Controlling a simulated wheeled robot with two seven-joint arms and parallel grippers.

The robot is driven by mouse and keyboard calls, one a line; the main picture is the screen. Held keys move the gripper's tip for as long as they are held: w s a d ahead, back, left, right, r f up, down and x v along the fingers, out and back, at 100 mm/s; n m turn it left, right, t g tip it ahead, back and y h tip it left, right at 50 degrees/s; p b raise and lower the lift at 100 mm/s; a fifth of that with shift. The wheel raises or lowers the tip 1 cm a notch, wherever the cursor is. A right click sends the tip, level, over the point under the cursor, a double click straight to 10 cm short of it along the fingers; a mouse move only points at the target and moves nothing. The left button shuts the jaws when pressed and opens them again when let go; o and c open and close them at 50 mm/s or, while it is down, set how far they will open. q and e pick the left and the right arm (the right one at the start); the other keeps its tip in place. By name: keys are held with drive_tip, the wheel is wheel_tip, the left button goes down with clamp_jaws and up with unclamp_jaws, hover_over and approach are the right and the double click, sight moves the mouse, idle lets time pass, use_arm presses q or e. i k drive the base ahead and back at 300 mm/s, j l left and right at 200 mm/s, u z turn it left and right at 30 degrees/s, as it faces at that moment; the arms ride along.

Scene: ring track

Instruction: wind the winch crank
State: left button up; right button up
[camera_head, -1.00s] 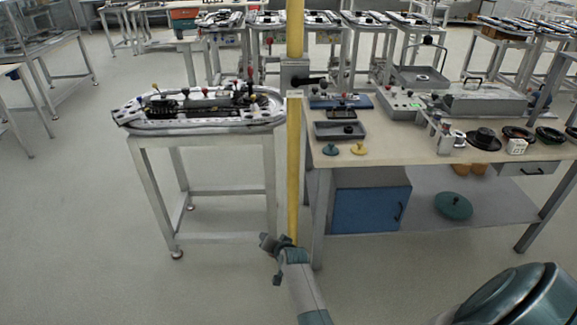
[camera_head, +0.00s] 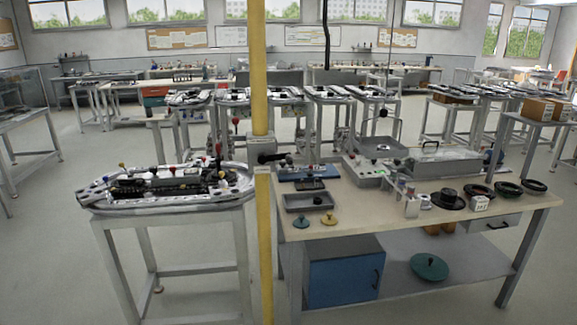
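A grey winch box (camera_head: 260,146) is fixed on a tall yellow post (camera_head: 259,70). A dark crank (camera_head: 271,158) sticks out from the box to the right, roughly level. Its outer end lies in front of the bench clutter, so its exact tip is hard to tell. Neither of my grippers is in view.
A workbench (camera_head: 370,218) stands right of the post, with a grey tray (camera_head: 296,207), a blue cabinet (camera_head: 342,284) below and several small items on top. Left of the post, a metal stand carries an oval ring track (camera_head: 92,200). Floor at lower left is clear.

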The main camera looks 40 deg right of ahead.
sight(275, 159)
drive_tip(key=k+l, duration=0.55)
drive_tip(key=z, duration=1.55)
